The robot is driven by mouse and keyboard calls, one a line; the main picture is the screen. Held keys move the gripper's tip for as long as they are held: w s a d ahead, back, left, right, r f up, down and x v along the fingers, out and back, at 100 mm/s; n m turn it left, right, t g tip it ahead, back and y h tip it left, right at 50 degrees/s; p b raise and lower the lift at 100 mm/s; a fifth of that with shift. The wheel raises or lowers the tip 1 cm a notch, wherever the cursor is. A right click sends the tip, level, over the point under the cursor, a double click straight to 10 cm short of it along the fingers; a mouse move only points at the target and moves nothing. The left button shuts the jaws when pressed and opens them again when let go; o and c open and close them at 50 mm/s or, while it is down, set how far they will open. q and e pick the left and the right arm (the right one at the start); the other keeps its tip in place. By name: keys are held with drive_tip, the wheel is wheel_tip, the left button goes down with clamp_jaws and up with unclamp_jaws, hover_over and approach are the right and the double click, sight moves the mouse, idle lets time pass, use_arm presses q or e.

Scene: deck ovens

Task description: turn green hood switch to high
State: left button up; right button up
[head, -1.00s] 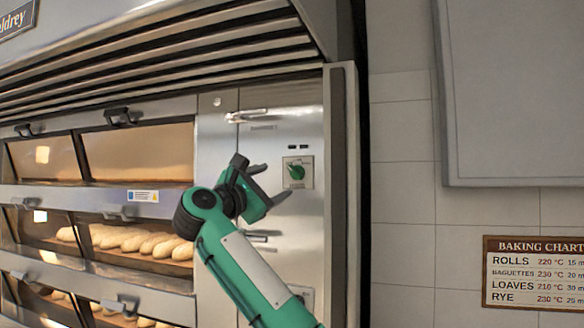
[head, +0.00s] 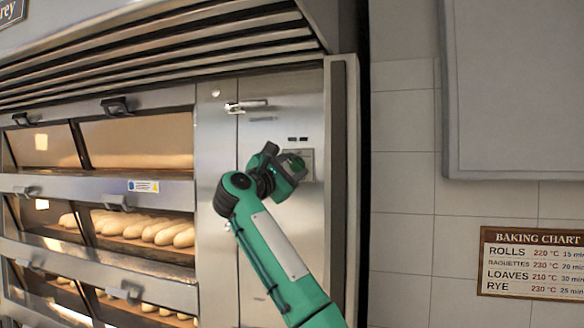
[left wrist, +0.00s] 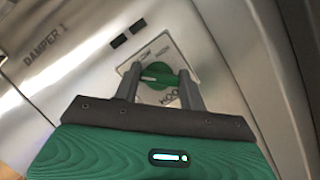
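The green hood switch (left wrist: 157,75) is a round knob on a pale square plate (left wrist: 141,58) on the steel panel. Its pale pointer mark faces left in the left wrist view; the small position labels are too blurred to read surely. In the head view the switch (head: 297,160) is mostly hidden behind my left gripper (head: 289,167). In the left wrist view my left gripper (left wrist: 160,71) is open, with one finger on each side of the knob. I cannot tell whether the fingers touch it. My right gripper is in neither view.
A steel handle (head: 247,105) sticks out above the switch. Oven decks with loaves (head: 150,230) stand at the left. A vertical steel post (head: 340,150) edges the panel at the right, and a baking chart (head: 530,262) hangs on the tiled wall.

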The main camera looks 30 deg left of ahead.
use_arm(q)
drive_tip(key=shift+c, duration=1.4)
